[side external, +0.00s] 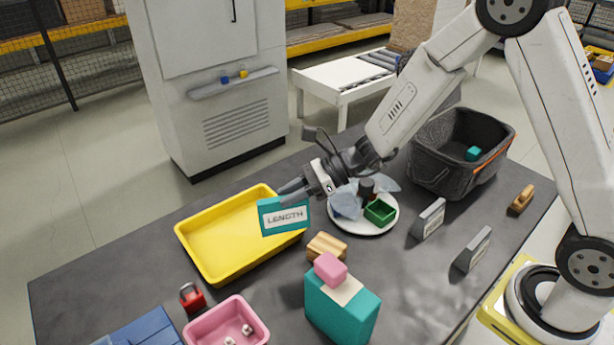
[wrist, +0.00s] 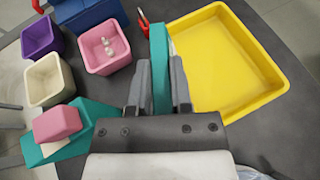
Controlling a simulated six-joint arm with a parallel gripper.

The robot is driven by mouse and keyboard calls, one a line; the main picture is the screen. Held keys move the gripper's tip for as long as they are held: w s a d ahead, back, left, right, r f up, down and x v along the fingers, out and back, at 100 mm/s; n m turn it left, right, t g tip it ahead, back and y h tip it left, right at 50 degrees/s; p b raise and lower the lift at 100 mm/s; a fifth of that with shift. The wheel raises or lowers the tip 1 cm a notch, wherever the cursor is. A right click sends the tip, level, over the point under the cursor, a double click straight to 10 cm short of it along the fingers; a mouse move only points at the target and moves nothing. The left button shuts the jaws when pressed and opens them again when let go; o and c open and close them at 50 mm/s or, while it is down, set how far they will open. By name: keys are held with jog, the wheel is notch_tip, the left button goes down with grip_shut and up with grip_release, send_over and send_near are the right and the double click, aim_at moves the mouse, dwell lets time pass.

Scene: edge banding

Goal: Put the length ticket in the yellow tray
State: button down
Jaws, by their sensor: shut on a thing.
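The length ticket (side external: 284,216) is a teal card with a pale panel reading LENGTH. My gripper (side external: 284,191) is shut on its upper edge in the side external view. In the wrist view the ticket (wrist: 160,66) shows edge-on between the fingers of my gripper (wrist: 160,85). The yellow tray (side external: 216,275) is a wide, shallow, empty tray on the dark table. In the side external view the ticket covers part of the tray's right side. In the wrist view the yellow tray (wrist: 222,65) lies just right of the ticket, which appears beside its left rim.
A teal bottle with a pink cap (side external: 341,305), a wooden block (side external: 326,247) and a white plate (side external: 372,227) with items stand right of the tray. A red padlock (side external: 192,297) and pink bin (side external: 227,325) are near its front. A dark crate (side external: 435,165) stands farther right.

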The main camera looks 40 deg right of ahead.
jog(key=w+a+f, duration=0.3)
jog(key=w+f, duration=0.6)
jog(key=w, duration=0.4)
jog(key=shift+a+f, duration=0.2)
jog(key=shift+a, duration=0.15)
jog(key=shift+f, duration=0.1)
jog(key=shift+w+f, duration=0.2)
jog(key=shift+f, duration=1.5)
jog(key=shift+f, duration=0.15)
jog(key=c, duration=0.5)
grip_release()
jog(key=shift+c, duration=0.2)
